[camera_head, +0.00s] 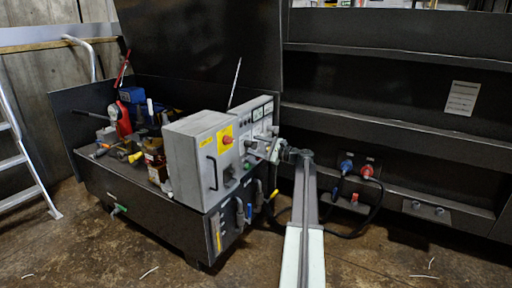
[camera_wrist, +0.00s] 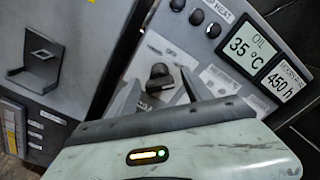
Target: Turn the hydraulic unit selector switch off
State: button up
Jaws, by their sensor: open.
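The selector switch, a black knob (camera_wrist: 160,78), sits on the grey sloped control panel (camera_wrist: 220,78) in the wrist view, with small labels around it that are too small to read surely. My gripper (camera_wrist: 159,82) is open, with one finger to each side of the knob in the picture. I cannot tell whether the fingers touch it. In the head view my gripper (camera_head: 262,148) is at the front of the hydraulic unit's panel (camera_head: 257,118), and the knob is not distinguishable there.
An "OIL 35 °C" display (camera_wrist: 250,48) and black buttons (camera_wrist: 196,17) are above the knob. A grey cabinet (camera_head: 195,155) with a red knob on yellow (camera_head: 227,139) stands left of my gripper. Cables and blue and red plugs (camera_head: 367,171) are at right.

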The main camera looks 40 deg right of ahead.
jog(key=shift+w, duration=0.25)
grip_shut()
jog(key=shift+n, duration=0.3)
jog(key=n, duration=0.3)
jog(key=shift+s+n, duration=0.1)
jog(key=shift+n, duration=2.5)
grip_release()
